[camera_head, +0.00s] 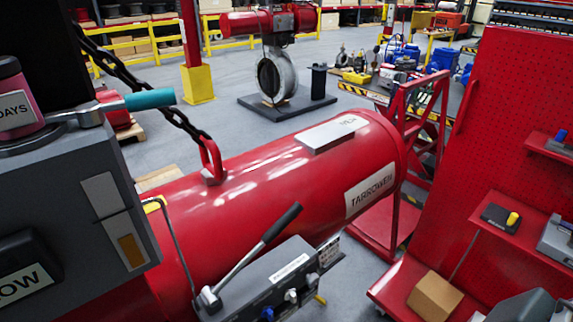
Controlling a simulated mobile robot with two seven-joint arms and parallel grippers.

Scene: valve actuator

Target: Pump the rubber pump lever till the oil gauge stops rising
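The pump lever (241,262) is a metal rod with a black rubber grip (281,223). It slants up and to the right from a pivot at the left end of a grey hand pump unit (268,287), in front of the large red cylinder. The grip stands free, with nothing on it. On the grey box at the left, a narrow upright window (131,250) shows amber in its lower part; I cannot tell for certain that it is the oil gauge. Neither of my grippers can be made out in this view.
The red cylinder (270,175) fills the middle, with a black chain (150,95) on its lifting eye. The grey box (60,215) blocks the left; a teal-handled tool (150,99) lies on top. A red pegboard rack (520,100) with shelves and a cardboard box (434,296) stands right.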

